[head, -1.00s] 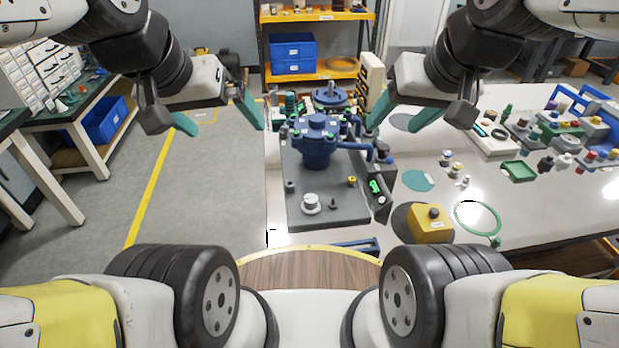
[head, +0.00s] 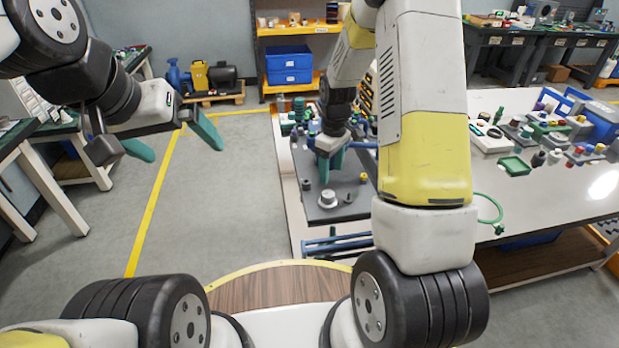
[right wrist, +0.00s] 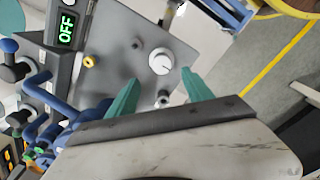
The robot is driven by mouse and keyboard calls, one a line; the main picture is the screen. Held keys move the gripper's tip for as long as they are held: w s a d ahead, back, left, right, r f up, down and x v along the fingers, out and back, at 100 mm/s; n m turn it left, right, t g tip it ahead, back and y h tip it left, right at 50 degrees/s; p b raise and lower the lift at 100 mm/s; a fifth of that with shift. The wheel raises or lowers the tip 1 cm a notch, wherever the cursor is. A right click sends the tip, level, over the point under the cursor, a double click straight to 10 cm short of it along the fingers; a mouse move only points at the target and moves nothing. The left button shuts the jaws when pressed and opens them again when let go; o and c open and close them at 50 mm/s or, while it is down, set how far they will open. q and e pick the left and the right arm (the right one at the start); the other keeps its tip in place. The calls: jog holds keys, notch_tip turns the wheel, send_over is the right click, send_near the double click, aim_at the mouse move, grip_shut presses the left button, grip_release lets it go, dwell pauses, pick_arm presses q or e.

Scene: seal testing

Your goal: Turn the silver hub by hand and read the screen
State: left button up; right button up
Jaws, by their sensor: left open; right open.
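A round silver knob, which looks like the hub (head: 327,198), stands on the grey plate (head: 350,208) of the test rig; it also shows in the right wrist view (right wrist: 160,61). My right gripper (head: 330,165) is open and empty above the plate, behind the hub in the head view. In the right wrist view the hub lies beyond my open fingertips (right wrist: 160,90), apart from them. The screen (right wrist: 67,27) reads "OFF" in green; my right arm hides it in the head view. My left gripper (head: 185,150) is open and empty over the floor at the left.
A small metal peg (right wrist: 163,98) and a yellow fitting (right wrist: 89,61) stand near the hub. Blue pipework (right wrist: 45,95) sits beside the plate. A green ring (head: 490,210) lies on the table at the right. The floor left of the table is clear.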

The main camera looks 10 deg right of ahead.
aim_at(328, 193)
jog(key=shift+a+f, duration=0.2)
jog(key=shift+f, duration=0.9)
notch_tip(328, 193, down, 7)
jog(key=shift+f, duration=0.2)
grip_shut()
